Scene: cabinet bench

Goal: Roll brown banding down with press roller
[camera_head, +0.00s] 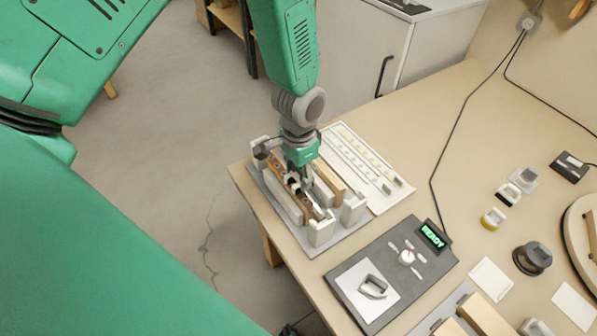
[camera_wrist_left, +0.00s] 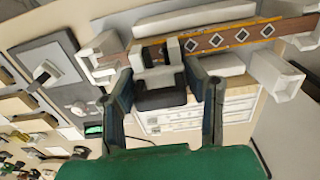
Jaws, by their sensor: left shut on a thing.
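The brown banding (camera_wrist_left: 230,38), a strip with pale diamonds, lies along a board edge held in a clamping fixture (camera_head: 321,235) near the table's left edge. In the head view, the banding (camera_head: 277,166) is partly hidden by my left gripper (camera_head: 300,178). The press roller (camera_wrist_left: 160,92), a dark block with a white frame, sits between the fingers of my left gripper (camera_wrist_left: 161,88) in the left wrist view. The gripper is shut on it. The roller is over the banding; whether it touches the strip cannot be told. My right gripper is not in view.
White blocks (camera_head: 352,208) stand up around the fixture. A white tray (camera_head: 377,190) lies behind it. A dark pad (camera_head: 385,300) with a lit READY display (camera_head: 433,236) is to the right. Several small items and a cable are farther right; the table's back middle is clear.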

